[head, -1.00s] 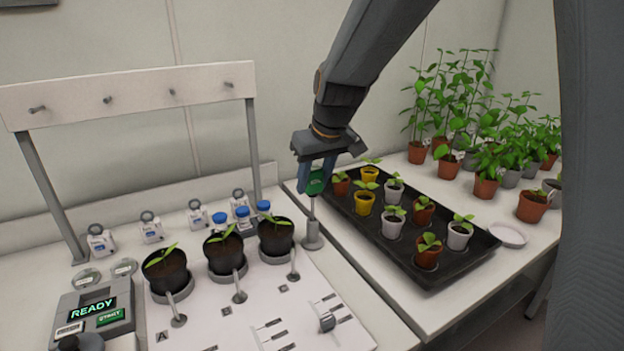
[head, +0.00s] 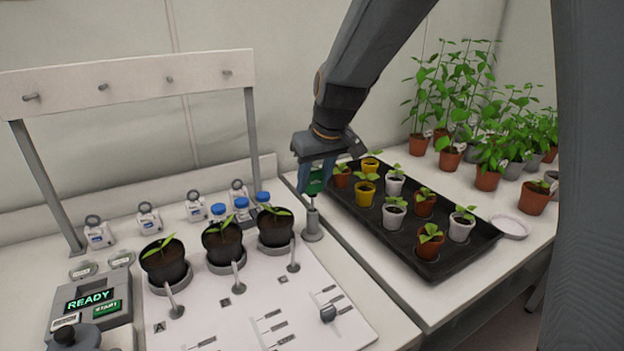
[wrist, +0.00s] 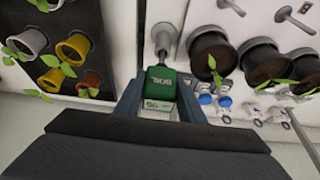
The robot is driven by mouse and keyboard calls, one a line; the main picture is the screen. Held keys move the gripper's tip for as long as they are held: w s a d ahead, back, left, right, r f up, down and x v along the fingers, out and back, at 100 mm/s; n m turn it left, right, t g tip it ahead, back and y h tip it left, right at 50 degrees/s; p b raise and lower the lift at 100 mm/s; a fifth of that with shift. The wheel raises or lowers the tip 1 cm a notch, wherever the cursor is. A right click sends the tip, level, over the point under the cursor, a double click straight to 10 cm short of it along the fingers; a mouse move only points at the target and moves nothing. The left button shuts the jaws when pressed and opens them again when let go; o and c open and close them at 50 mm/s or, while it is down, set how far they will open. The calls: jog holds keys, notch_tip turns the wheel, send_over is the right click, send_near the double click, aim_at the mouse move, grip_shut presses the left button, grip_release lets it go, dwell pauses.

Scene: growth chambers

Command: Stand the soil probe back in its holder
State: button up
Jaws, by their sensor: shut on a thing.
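My gripper (head: 318,168) is shut on the handle and holds the probe about upright. The holder (head: 312,228) is a grey tube on a round foot, at the bench's right side. The shaft lines up with the tube's top; I cannot tell how deep the tip sits in it. In the wrist view, the green handle (wrist: 160,85) is between my fingers (wrist: 160,100), with the grey holder (wrist: 165,38) just beyond it.
Potted seedlings (head: 275,228) in black pots stand left of the holder, with blue-capped bottles (head: 263,199) behind. A black tray (head: 385,240) of small pots lies close on the right. A console (head: 92,305) reading READY stands at front left.

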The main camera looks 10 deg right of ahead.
jog(key=shift+f+b, duration=0.75)
jog(key=shift+f, duration=0.7)
jog(key=o, duration=1.3)
jog(key=shift+c, duration=0.2)
